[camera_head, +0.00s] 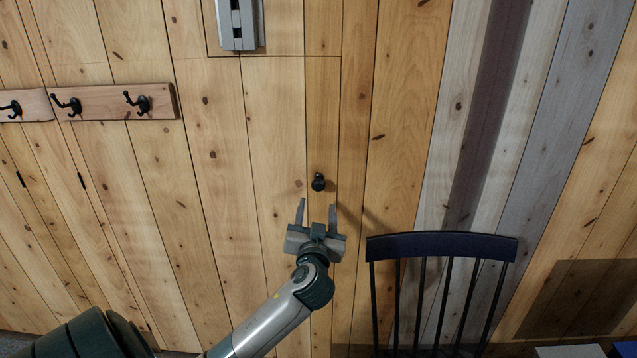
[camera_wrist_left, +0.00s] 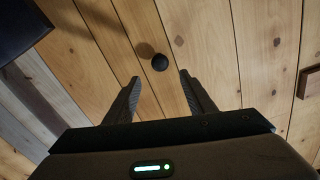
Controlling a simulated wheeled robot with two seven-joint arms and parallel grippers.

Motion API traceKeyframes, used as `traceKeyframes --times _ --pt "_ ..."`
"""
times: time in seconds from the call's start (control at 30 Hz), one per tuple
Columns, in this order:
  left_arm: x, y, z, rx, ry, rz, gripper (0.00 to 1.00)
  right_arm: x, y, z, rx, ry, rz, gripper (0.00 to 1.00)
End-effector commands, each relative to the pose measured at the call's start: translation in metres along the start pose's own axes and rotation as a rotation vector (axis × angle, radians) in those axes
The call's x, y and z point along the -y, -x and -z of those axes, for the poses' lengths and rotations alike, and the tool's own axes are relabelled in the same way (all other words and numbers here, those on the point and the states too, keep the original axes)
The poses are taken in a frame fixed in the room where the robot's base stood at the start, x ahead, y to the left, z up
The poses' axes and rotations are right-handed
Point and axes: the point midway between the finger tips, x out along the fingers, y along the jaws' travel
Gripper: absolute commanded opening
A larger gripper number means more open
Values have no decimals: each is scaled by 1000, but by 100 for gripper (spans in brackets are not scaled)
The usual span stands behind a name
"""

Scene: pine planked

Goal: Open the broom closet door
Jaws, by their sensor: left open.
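The broom closet door (camera_head: 275,130) is pine planked like the wall, with thin dark seams marking its edges; it looks shut. A small round black knob (camera_head: 318,182) sits near its right edge. My left gripper (camera_head: 317,212) is open just below the knob, its two fingers pointing up toward it. In the left wrist view the knob (camera_wrist_left: 160,62) lies ahead of and between the open fingertips (camera_wrist_left: 160,80), apart from them. My right gripper is not in view.
A dark spindle-back chair (camera_head: 440,245) stands right of my left gripper. A rail with black coat hooks (camera_head: 110,101) is on the wall at left. A grey metal fixture (camera_head: 238,25) is above the door. The planks around the knob are clear.

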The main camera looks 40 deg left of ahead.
Motion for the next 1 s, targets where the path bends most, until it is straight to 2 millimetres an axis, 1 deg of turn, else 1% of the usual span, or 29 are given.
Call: traceKeyframes --times 0.03,0.1,0.13,0.23,0.4,0.6,0.8,1.0 --pt "2 -10 4 -1 -3 2 50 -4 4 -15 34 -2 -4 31" --pt "1 -23 3 0 -4 2 50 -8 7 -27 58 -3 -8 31" --pt "1 -28 3 0 -3 2 50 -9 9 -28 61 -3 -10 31" --pt "1 -46 3 1 -3 1 50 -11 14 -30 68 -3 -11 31" --pt "1 -77 3 1 -2 2 50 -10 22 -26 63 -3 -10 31" --pt "1 -104 2 1 -1 2 50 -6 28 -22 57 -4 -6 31" --pt "0 -119 0 1 -1 1 50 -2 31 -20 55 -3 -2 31" --pt "0 -123 0 1 0 0 50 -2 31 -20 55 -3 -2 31"
